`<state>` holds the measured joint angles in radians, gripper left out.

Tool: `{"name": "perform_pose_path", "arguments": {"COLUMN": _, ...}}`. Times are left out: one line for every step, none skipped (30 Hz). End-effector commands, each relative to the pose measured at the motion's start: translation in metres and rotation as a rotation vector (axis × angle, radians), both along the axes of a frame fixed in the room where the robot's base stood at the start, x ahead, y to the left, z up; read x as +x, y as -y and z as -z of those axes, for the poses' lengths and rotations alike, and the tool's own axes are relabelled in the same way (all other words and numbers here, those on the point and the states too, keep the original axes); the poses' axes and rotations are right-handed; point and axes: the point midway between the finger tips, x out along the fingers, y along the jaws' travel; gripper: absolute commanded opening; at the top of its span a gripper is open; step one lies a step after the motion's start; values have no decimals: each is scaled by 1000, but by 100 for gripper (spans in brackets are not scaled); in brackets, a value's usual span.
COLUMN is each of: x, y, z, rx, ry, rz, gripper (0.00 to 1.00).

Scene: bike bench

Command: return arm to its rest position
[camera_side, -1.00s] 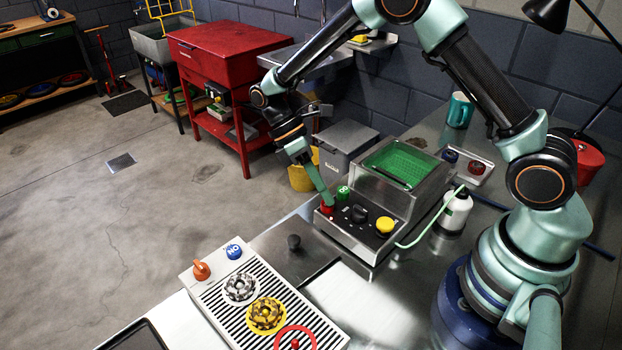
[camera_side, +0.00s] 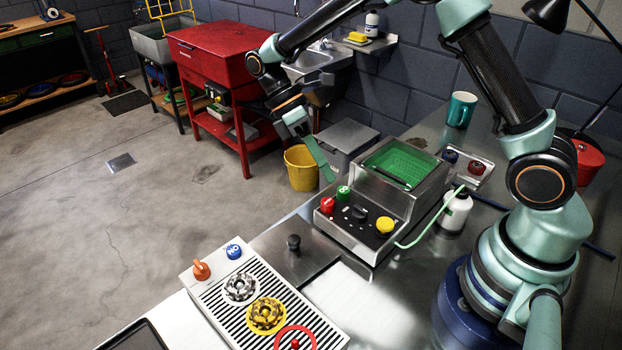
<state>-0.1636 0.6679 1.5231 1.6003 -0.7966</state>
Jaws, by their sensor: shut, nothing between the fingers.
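My gripper (camera_side: 330,176) is shut and empty. It hangs in the air at the upper left of the machine (camera_side: 400,205) with the green-lidded tank, apart from its buttons. A red button (camera_side: 327,205) and a green button (camera_side: 343,193) sit on the machine's dark front panel, next to a black knob (camera_side: 359,213) and a yellow button (camera_side: 385,225). My arm reaches from its base at the right, over the bench, toward the upper middle.
A slotted tray (camera_side: 215,288) with an orange knob, a blue knob and toothed rings lies at the front. A yellow bucket (camera_side: 301,170) is on the floor.

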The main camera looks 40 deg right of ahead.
Motion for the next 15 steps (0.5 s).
{"name": "perform_pose_path", "arguments": {"x": 0, "y": 0, "z": 0, "rx": 0, "ry": 0, "rz": 0, "gripper": 0}}
{"name": "perform_pose_path", "arguments": {"x": 0, "y": 0, "z": 0, "rx": 0, "ry": 2, "rz": 2, "gripper": 0}}
{"name": "perform_pose_path", "arguments": {"x": 0, "y": 0, "z": -2, "rx": -2, "ry": 8, "rz": 5, "gripper": 0}}
{"name": "perform_pose_path", "arguments": {"x": 0, "y": 1, "z": -3, "rx": -3, "ry": 16, "rz": 11, "gripper": 0}}
{"name": "perform_pose_path", "arguments": {"x": 0, "y": 1, "z": -6, "rx": -6, "ry": 27, "rz": 17, "gripper": 0}}
{"name": "perform_pose_path", "arguments": {"x": 0, "y": 2, "z": -9, "rx": -9, "ry": 47, "rz": 31, "gripper": 0}}
{"name": "perform_pose_path", "arguments": {"x": 0, "y": 3, "z": -13, "rx": -13, "ry": 67, "rz": 43, "gripper": 0}}
{"name": "perform_pose_path", "arguments": {"x": 0, "y": 5, "z": -17, "rx": -17, "ry": 90, "rz": 59, "gripper": 0}}
{"name": "perform_pose_path", "arguments": {"x": 0, "y": 6, "z": -24, "rx": -24, "ry": 123, "rz": 81, "gripper": 0}}
{"name": "perform_pose_path", "arguments": {"x": -1, "y": 8, "z": -28, "rx": -30, "ry": 151, "rz": 102, "gripper": 0}}
{"name": "perform_pose_path", "arguments": {"x": -2, "y": 9, "z": -33, "rx": -35, "ry": 180, "rz": 122, "gripper": 0}}
{"name": "perform_pose_path", "arguments": {"x": -3, "y": 11, "z": -40, "rx": -41, "ry": 219, "rz": 152, "gripper": 0}}
{"name": "perform_pose_path", "arguments": {"x": -4, "y": 13, "z": -45, "rx": -46, "ry": 250, "rz": 175, "gripper": 0}}
{"name": "perform_pose_path", "arguments": {"x": -5, "y": 14, "z": -50, "rx": -51, "ry": 280, "rz": 199, "gripper": 0}}
{"name": "perform_pose_path", "arguments": {"x": -6, "y": 17, "z": -55, "rx": -56, "ry": 318, "rz": 229, "gripper": 0}}
